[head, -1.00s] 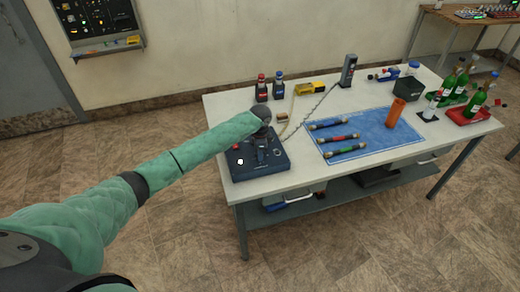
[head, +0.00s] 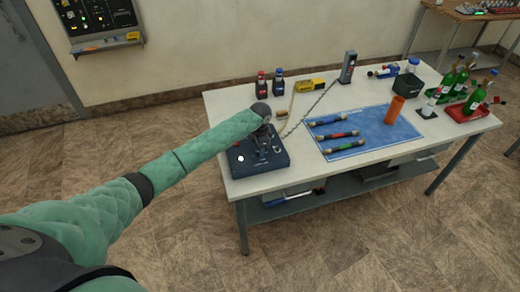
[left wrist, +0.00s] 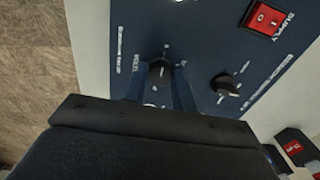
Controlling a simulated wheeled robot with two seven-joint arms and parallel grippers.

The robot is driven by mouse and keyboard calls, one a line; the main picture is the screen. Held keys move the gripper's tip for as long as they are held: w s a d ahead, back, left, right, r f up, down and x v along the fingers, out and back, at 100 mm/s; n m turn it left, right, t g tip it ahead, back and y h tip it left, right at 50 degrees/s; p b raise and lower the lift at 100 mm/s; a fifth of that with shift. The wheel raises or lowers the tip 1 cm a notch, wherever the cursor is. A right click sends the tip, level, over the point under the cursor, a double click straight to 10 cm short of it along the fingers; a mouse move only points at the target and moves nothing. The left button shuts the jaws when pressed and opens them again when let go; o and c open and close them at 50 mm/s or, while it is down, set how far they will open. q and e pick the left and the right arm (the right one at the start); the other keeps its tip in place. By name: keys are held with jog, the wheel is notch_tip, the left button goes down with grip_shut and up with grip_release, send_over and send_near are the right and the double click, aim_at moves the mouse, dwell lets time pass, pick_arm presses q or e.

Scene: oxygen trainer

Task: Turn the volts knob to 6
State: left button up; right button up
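The dark blue trainer box (head: 275,165) stands on the near left corner of the white table. My left gripper (head: 268,140) is over its top, reaching in from the left. In the left wrist view, the black volts knob (left wrist: 161,73) lies between the tips of my left gripper's two fingers (left wrist: 160,88), one finger on each side. The fingers are close to the knob; whether they touch it is unclear. The knob's light mark points roughly to the picture's top. Its scale numbers are too small or hidden to read. My right gripper is not in view.
A second black knob (left wrist: 226,86) sits just right of the fingers, and a red supply switch (left wrist: 264,19) lies farther up right. A blue mat (head: 370,132) with several tubes and an orange cylinder (head: 394,109) lies right of the box. Green bottles (head: 477,97) stand at the far right.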

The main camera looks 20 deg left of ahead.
pick_arm(q)
jog(key=o, duration=0.4)
jog(key=shift+o, duration=0.2)
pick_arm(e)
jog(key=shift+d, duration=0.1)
pick_arm(q)
jog(key=shift+w+r, duration=0.1)
jog(key=shift+r, duration=0.15)
notch_tip(320, 180, up, 2)
jog(key=shift+b, duration=0.9)
notch_tip(320, 180, up, 4)
jog(key=shift+r+b, duration=0.15)
jog(key=shift+b, duration=0.7)
jog(key=shift+r, duration=0.55)
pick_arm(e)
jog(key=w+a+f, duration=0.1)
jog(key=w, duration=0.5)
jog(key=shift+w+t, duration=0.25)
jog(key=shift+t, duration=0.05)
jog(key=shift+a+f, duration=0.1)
